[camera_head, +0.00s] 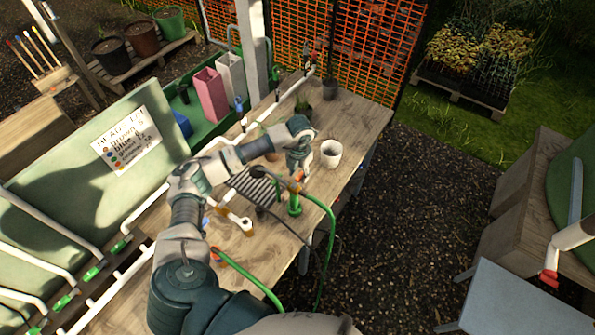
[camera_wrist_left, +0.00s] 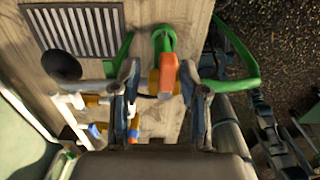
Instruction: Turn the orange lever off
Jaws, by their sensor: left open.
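The orange lever (camera_head: 294,186) sits on top of an upright green valve (camera_head: 294,205) on the wooden table. In the left wrist view the lever (camera_wrist_left: 169,76) shows just beyond and between the two fingers, with its green valve (camera_wrist_left: 163,40) above it. My left gripper (camera_head: 297,172) is open right at the lever. In the left wrist view its fingers (camera_wrist_left: 165,92) stand one on each side of the lever, with a gap on both sides; contact cannot be told. My right gripper does not show.
A green hose (camera_head: 333,230) loops close to the valve and over the table edge. A white pot (camera_head: 331,153) stands behind the gripper. A dark grate (camera_head: 253,186) and white pipes with orange fittings (camera_head: 240,222) lie to the left. Gravel is open to the right.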

